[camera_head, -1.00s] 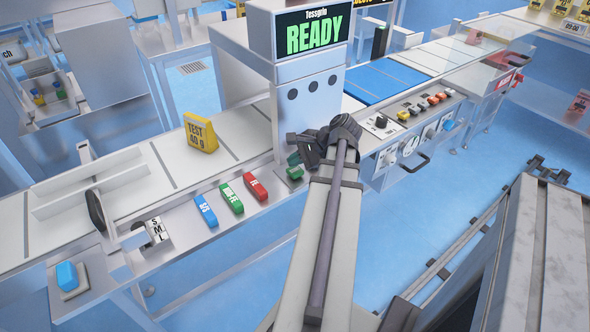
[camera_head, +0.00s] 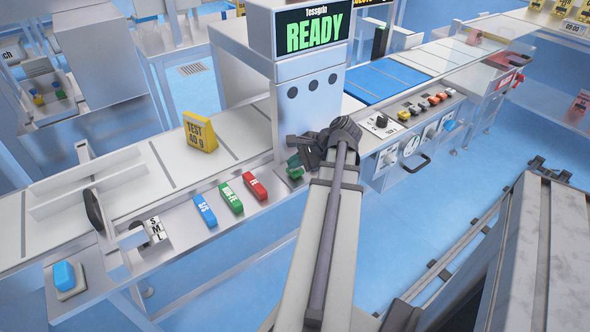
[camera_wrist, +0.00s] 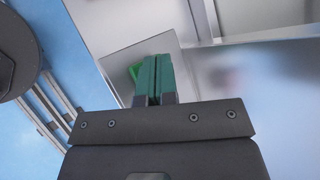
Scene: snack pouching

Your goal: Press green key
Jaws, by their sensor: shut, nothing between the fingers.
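A bright green key (camera_head: 296,174) sits on a metal plate at the front edge of the machine, below the READY screen. My gripper (camera_head: 293,163) is just over it, with its dark green fingers shut and empty. In the wrist view, the fingers (camera_wrist: 155,62) cover most of the key (camera_wrist: 133,72); only its left edge shows. I cannot tell whether the fingertips touch it. A separate green labelled block (camera_head: 231,198) lies further left, between a blue block (camera_head: 205,210) and a red block (camera_head: 255,186).
The machine's screen (camera_head: 313,30) reads READY. A yellow TEST 40 g block (camera_head: 200,132) stands on the conveyor (camera_head: 125,205). A blue button (camera_head: 65,276) is at the lower left. A panel of knobs and coloured keys (camera_head: 412,122) is to the right of my gripper.

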